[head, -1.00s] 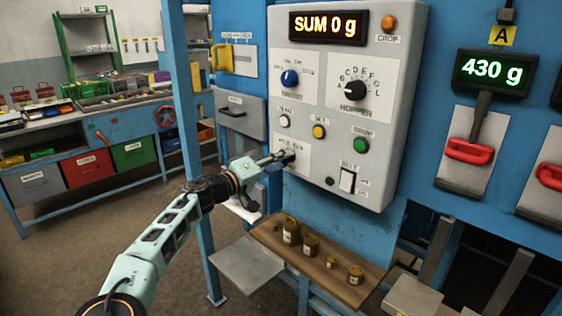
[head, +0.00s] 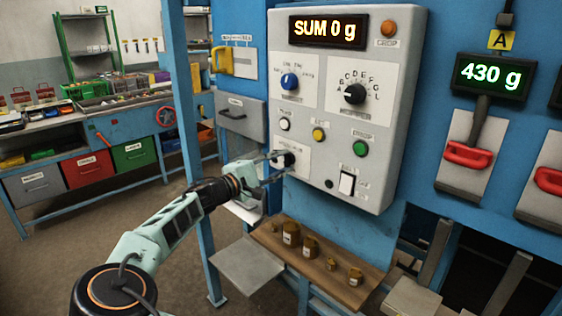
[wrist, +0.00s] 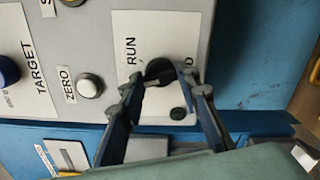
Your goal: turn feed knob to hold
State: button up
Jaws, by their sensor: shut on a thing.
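The black feed knob (head: 290,158) sits on a white plate low on the left of the grey control panel. In the wrist view the knob (wrist: 160,69) is between my fingertips, next to the printed word RUN. A second label is mostly hidden behind a finger, with only its last letter, D, showing. My gripper (head: 276,165) reaches the knob from the left and is shut on it; it also shows in the wrist view (wrist: 160,88). I cannot tell clearly which label the knob points to.
The white ZERO button (wrist: 89,86) and blue TARGET knob (head: 290,81) are close by. The hopper knob (head: 355,93), yellow button (head: 318,134), green button (head: 360,148) and white rocker switch (head: 347,183) are to the right. A wooden shelf (head: 320,262) with several brown weights lies below.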

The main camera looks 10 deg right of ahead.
jog(key=shift+n+p, duration=0.4)
jog(key=shift+n, duration=0.8)
jog(key=o, duration=1.2)
jog(key=shift+c, duration=0.2)
jog(key=v, duration=1.2)
